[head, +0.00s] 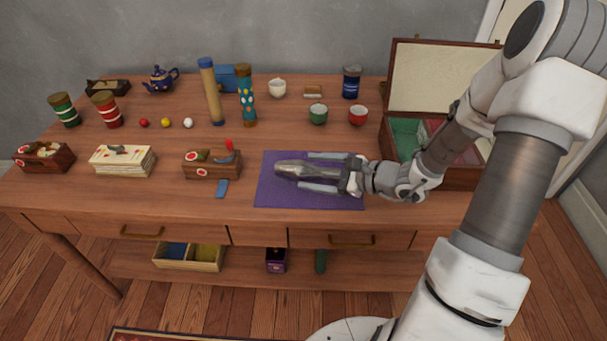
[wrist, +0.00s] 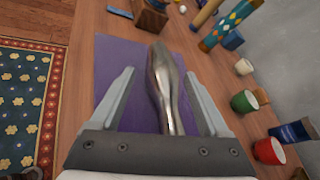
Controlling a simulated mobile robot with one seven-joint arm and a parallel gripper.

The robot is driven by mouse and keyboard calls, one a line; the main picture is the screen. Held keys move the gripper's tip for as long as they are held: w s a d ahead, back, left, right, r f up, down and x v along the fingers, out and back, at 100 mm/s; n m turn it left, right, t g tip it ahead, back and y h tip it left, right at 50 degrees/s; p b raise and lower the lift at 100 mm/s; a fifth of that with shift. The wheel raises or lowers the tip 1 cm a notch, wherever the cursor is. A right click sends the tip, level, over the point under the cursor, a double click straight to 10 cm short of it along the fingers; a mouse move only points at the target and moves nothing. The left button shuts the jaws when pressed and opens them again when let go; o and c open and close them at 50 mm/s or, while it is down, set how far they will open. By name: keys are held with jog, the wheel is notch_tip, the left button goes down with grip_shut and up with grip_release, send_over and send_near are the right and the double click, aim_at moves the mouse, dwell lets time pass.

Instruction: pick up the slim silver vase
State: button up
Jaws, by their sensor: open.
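The slim silver vase (head: 308,170) lies on its side on the purple mat (head: 268,195) near the front of the table. It also shows in the wrist view (wrist: 165,85), with its wider part away from my gripper. My gripper (head: 318,171) is low over the mat and open. In the wrist view its two fingers (wrist: 158,98) lie on either side of the vase, with a gap visible on both sides. The narrow end of the vase reaches back toward the palm, and its tip is hidden there.
An open wooden box (head: 400,125) stands right of the mat, close to my arm.

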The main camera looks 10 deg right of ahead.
aim_at(301, 169)
jog(key=b+x, duration=0.1)
jog(key=x, duration=0.5)
jog(key=shift+w+a+f+b, duration=0.1)
jog(key=shift+w+a+b, duration=0.1)
jog(key=shift+w+b, duration=0.15)
grip_shut()
